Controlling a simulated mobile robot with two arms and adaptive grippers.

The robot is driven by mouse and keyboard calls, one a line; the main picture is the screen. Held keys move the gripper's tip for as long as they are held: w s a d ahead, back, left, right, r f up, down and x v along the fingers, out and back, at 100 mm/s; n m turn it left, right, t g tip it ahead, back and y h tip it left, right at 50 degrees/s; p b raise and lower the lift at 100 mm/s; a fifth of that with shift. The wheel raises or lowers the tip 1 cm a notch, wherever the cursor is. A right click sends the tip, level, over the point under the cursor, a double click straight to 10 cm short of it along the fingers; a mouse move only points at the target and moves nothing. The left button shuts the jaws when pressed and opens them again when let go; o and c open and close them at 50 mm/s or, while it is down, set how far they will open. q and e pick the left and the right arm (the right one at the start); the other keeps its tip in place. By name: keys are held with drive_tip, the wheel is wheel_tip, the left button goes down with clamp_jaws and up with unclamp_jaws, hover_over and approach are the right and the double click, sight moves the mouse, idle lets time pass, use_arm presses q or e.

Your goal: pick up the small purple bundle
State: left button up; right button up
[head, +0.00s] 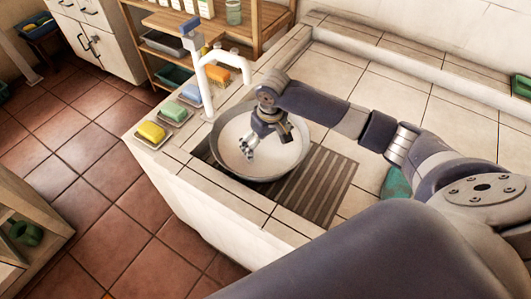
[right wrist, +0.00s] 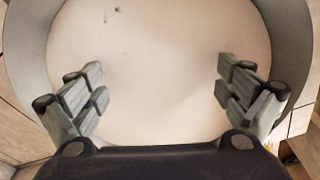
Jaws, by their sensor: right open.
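I see no small purple bundle in either view; my arm hides part of the counter. My right gripper (head: 250,150) is over the round washbasin (head: 225,167), its fingers pointing down into the bowl. In the right wrist view the same gripper (right wrist: 160,82) is open, with its fingers wide apart and nothing between them. Behind them is the pale inside of the washbasin (right wrist: 160,120), bare except for tiny dark specks near the top. My left gripper is not in view.
A white tap (head: 206,85) rises at the basin's left. Soap-like blocks, including a yellow one (head: 151,131), line the counter edge. A slatted dark panel (head: 325,190) lies right of the basin. A teal object (head: 397,182) is partly hidden by my arm.

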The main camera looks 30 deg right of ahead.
sight(265, 151)
drive_tip(key=shift+f, duration=0.35)
drive_tip(key=f, duration=0.3)
drive_tip(key=w+f+p, duration=0.1)
drive_tip(key=shift+d+f, duration=0.15)
drive_tip(key=shift+d, duration=0.15)
drive_tip(key=shift+w+f, duration=0.1)
drive_tip(key=shift+f, duration=0.35)
drive_tip(key=c, duration=1.4)
drive_tip(key=shift+c, duration=0.4)
drive_tip(key=shift+r, duration=0.55)
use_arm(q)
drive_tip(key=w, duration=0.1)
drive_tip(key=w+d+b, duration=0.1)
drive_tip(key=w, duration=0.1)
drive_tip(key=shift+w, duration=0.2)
use_arm(e)
wheel_tip(265, 151, up, 9)
